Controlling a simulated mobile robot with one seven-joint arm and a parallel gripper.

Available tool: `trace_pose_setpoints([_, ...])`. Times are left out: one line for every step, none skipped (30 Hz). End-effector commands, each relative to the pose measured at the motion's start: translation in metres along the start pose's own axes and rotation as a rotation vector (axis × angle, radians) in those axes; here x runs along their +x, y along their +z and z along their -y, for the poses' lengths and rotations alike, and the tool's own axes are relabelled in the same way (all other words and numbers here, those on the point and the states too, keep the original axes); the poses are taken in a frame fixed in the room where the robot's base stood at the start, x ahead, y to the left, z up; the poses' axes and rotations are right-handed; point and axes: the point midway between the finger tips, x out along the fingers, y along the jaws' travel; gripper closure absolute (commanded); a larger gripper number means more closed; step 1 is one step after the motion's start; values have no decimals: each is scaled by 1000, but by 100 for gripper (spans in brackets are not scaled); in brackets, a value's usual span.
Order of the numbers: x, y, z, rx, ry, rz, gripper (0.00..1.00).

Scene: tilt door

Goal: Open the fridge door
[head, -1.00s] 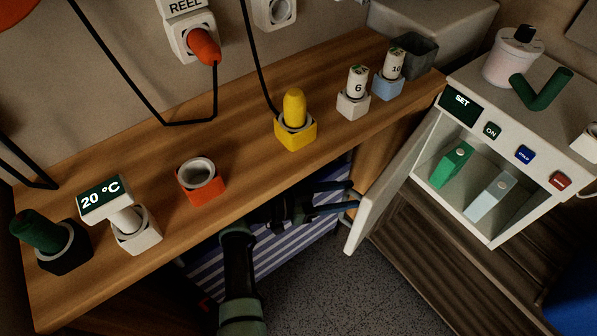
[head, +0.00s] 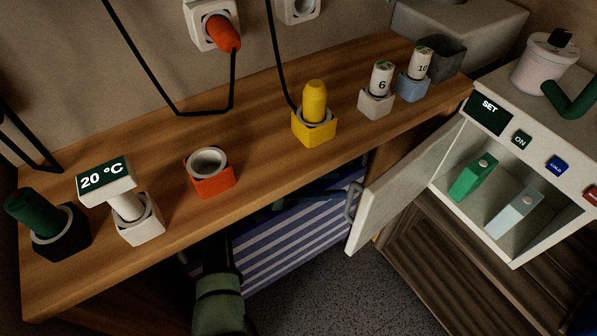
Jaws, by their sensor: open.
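The small white fridge (head: 515,262) stands at the right. Its front panel has a dark SET display and several buttons. The fridge door (head: 405,195) stands open, swung out to the left. Its grey handle (head: 352,202) is on the door's far side, near the free edge. My gripper (head: 318,196) is open, low in dark shadow beside the wooden counter, to the left of the handle. Its fingers are hard to make out, and I cannot tell whether they touch the handle. A green block (head: 473,178) and a pale grey-blue block (head: 514,212) stand inside the fridge.
The wooden counter (head: 265,165) crosses the view and bears several coloured holders with plugs. A blue-and-white striped thing (head: 300,238) lies below it. Speckled floor (head: 315,290) is clear in front of the door. A brown slatted cabinet (head: 430,250) is under the fridge.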

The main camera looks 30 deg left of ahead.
Motion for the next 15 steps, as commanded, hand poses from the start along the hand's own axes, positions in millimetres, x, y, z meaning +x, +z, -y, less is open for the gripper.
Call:
trace_pose_setpoints([-4, 3, 4, 2, -5, 0, 53])
trace_pose_setpoints([-6, 3, 6, 2, -5, 1, 53])
trace_pose_setpoints([-8, 3, 7, 3, -5, 1, 53])
trace_pose_setpoints([-9, 3, 9, 4, -5, 1, 53])
trace_pose_setpoints([-10, 4, 10, 4, -4, 1, 53])
trace_pose_setpoints([-12, 5, 12, 3, -4, 0, 53])
trace_pose_setpoints([-14, 5, 14, 3, -5, 0, 53])
trace_pose_setpoints([-16, 5, 15, 4, -5, 0, 53])
trace_pose_setpoints([-18, 5, 17, 4, -6, 0, 53])
trace_pose_setpoints([-19, 6, 19, 4, -6, 0, 53])
trace_pose_setpoints([-21, 6, 20, 4, -6, 0, 53])
trace_pose_setpoints([-23, 6, 22, 4, -6, 0, 53])
trace_pose_setpoints([-24, 7, 23, 3, -6, 1, 53])
trace_pose_setpoints([-26, 7, 25, 3, -6, 1, 53])
trace_pose_setpoints([-28, 8, 26, 3, -5, 1, 53])
